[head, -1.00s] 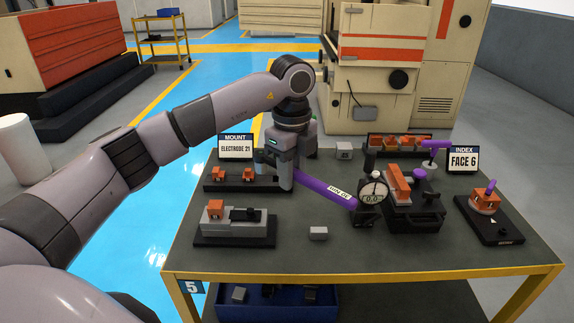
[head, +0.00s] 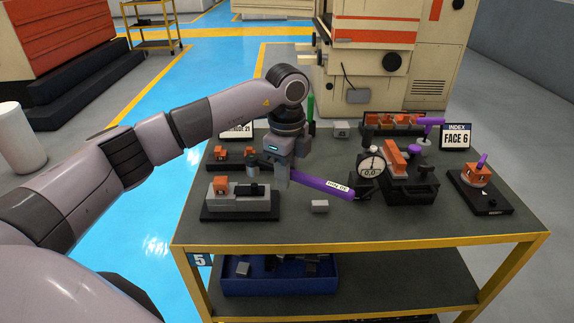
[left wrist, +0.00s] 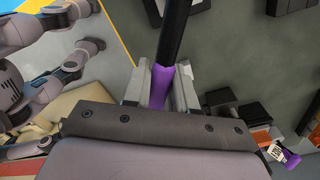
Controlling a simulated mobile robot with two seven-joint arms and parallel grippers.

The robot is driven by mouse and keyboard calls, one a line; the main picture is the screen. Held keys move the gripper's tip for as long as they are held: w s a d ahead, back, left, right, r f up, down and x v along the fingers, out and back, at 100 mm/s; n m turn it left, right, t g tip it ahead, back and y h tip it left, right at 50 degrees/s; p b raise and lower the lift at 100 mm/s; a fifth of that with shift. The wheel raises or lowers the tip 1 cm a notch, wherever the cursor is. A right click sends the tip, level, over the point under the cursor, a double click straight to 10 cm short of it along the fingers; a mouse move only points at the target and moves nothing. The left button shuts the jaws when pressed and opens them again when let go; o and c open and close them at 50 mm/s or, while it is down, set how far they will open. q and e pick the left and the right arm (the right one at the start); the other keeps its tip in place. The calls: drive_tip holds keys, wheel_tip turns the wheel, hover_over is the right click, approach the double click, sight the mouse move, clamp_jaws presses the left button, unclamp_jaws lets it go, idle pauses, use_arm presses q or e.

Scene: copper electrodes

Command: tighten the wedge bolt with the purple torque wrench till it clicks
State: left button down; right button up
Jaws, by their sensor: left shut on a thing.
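My left gripper (head: 284,181) is over the left middle of the table, pointing down. It is shut on the purple torque wrench (head: 320,188), which slants from the jaws down to the right and bears a white label. In the left wrist view the purple grip (left wrist: 161,82) sits between the fingers of the gripper (left wrist: 168,85), with a black shaft (left wrist: 174,30) running up. The wrench's right end is close to the dial gauge (head: 371,166); I cannot tell if they touch. The wedge bolt is not distinguishable. My right gripper is not in view.
A black fixture (head: 418,191) with an orange block stands right of the gauge. A black stand (head: 478,192) with an orange piece is farther right. A grey block on a black base (head: 240,203) sits left. A small light block (head: 320,206) lies in front of the wrench. The table front is clear.

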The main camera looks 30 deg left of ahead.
use_arm(q)
drive_tip(key=shift+f+b, duration=0.55)
drive_tip(key=shift+f, duration=0.4)
drive_tip(key=shift+f+b, duration=0.6)
drive_tip(key=shift+f, duration=0.7)
